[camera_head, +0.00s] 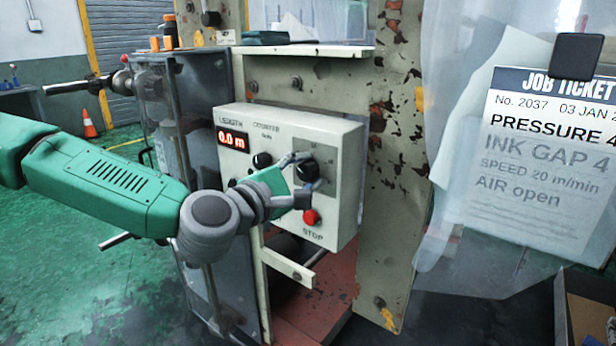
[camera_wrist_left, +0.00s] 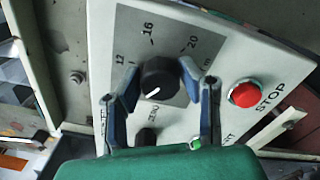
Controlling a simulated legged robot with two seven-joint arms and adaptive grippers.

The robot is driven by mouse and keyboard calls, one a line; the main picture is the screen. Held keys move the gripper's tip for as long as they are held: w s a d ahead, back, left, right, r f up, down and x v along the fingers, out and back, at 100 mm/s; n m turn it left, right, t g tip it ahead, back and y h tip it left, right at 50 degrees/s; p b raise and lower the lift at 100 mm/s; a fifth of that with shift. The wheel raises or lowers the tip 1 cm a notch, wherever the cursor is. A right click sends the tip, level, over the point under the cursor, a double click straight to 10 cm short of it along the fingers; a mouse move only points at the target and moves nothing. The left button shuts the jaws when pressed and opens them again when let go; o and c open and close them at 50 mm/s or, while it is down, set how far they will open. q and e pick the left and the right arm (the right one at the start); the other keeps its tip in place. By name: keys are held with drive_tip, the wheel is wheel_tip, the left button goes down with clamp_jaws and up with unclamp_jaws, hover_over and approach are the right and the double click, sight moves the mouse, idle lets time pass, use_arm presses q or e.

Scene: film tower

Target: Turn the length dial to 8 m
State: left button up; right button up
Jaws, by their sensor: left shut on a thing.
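The length dial (camera_wrist_left: 158,78) is a black round knob on a grey scale plate of the counter box. In the wrist view its white pointer mark points to the lower left. The numbers 12, 16 and 20 show around it; the 8 does not show, and my left finger covers part of the scale. My left gripper (camera_wrist_left: 165,90) has a finger on each side of the dial and is shut on it. In the head view the left gripper (camera_head: 306,173) reaches the box's right part. The red display (camera_head: 232,141) reads 0.0 m. My right gripper is not in view.
The light grey counter box (camera_head: 340,205) carries a red stop button (camera_head: 311,217) close to the gripper. In the wrist view a green button (camera_wrist_left: 196,143) and another black knob (camera_wrist_left: 145,138) lie below the dial. A job ticket (camera_head: 545,160) hangs at right behind clear plastic.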

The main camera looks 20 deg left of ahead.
use_arm(q)
drive_tip(key=shift+s+f, duration=0.15)
drive_tip(key=shift+f, duration=0.35)
drive_tip(key=o, duration=1.1)
drive_tip(key=shift+a+r, duration=0.2)
drive_tip(key=shift+r, duration=0.05)
drive_tip(key=v, duration=0.7)
drive_tip(key=shift+s+a, duration=0.2)
drive_tip(key=shift+s, duration=0.05)
